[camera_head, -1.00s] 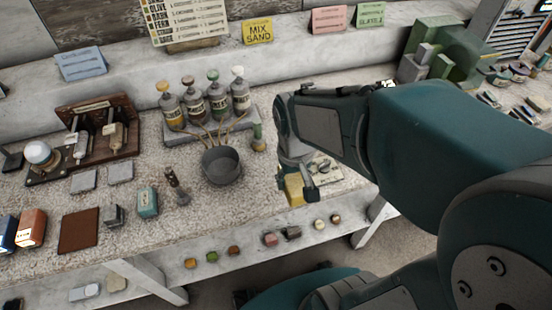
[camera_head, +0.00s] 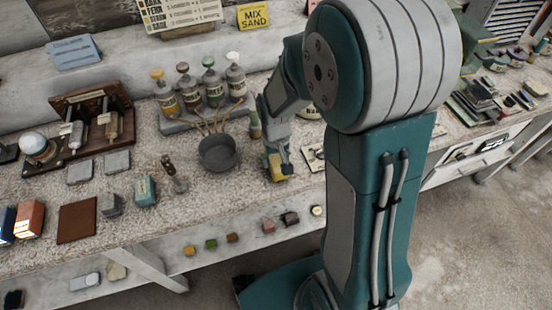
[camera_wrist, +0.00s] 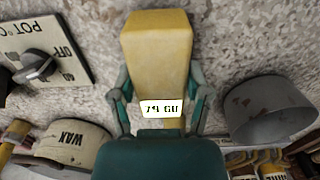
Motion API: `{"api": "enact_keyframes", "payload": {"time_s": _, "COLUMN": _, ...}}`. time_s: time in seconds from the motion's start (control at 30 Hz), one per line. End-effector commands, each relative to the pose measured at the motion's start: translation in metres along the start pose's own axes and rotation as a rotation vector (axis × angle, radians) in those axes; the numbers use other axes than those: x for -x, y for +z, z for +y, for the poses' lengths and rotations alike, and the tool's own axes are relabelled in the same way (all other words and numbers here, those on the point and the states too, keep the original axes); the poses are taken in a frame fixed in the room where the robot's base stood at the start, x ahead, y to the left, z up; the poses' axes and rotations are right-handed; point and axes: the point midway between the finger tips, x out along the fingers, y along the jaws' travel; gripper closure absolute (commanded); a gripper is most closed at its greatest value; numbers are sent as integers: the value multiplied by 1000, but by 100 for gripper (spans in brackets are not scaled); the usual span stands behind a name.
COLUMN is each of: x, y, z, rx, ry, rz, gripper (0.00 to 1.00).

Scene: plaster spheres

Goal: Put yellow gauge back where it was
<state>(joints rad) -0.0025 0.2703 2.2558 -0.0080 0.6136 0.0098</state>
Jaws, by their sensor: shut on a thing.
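The yellow gauge (camera_wrist: 157,60) is a yellow block with a white label reading something like "79 GU" in the wrist view. My gripper (camera_wrist: 158,95) is shut on it, with a teal finger on each side. In the head view my gripper (camera_head: 279,168) holds the yellow gauge (camera_head: 274,162) at the bench's front part, right of the grey pot. I cannot tell whether the gauge touches the bench top. My own arm hides part of the bench to the right.
The grey pot (camera_head: 217,154) stands close to the left of my gripper. A dial plate (camera_wrist: 40,55) marked "POT" lies beside it, and a "WAX" container (camera_wrist: 75,143) is near. Several bottles (camera_head: 210,85) stand behind. Small coloured blocks (camera_head: 232,238) sit on a lower ledge.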

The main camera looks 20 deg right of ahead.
Motion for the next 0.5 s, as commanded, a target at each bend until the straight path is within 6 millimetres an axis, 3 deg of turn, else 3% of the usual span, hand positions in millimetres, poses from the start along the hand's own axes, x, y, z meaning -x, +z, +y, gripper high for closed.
{"api": "enact_keyframes", "payload": {"time_s": 0.37, "x": -6, "y": 0, "z": 0, "rx": 0, "ry": 0, "rz": 1, "gripper": 76}}
{"api": "enact_keyframes", "payload": {"time_s": 0.4, "x": -6, "y": 0, "z": 0, "rx": 0, "ry": 0, "rz": 1, "gripper": 24}}
{"api": "enact_keyframes", "payload": {"time_s": 0.47, "x": -6, "y": 0, "z": 0, "rx": 0, "ry": 0, "rz": 1, "gripper": 3}}
{"api": "enact_keyframes", "payload": {"time_s": 0.5, "x": -6, "y": 0, "z": 0, "rx": 0, "ry": 0, "rz": 1, "gripper": 3}}
